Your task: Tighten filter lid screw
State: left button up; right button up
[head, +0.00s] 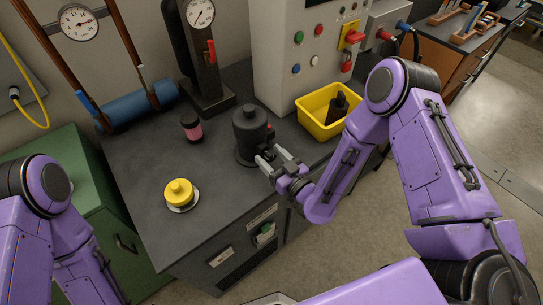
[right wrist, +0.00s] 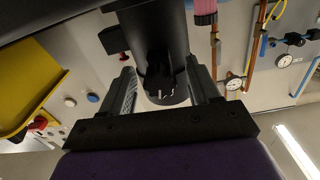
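A dark filter housing (head: 246,138) with a rounded top stands upright on the grey bench, with a small red-tipped part (head: 270,130) at its right side. My right gripper (head: 272,160) is at the near right side of the housing, low by its base. In the right wrist view the two fingers of my right gripper (right wrist: 165,80) are spread apart, with a dark cylindrical part (right wrist: 158,50) in the gap between them; I cannot tell if they touch it. The red part (right wrist: 124,57) also shows there. I cannot make out a lid screw for certain. My left gripper is out of view.
A yellow knob on a pale disc (head: 179,194) sits at the bench's front left. A pink-banded jar (head: 191,128) stands behind it. A yellow bin (head: 316,121) holding a dark object is to the right, before a grey control cabinet (head: 300,70). The bench's middle left is clear.

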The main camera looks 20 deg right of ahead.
jog(key=c, duration=1)
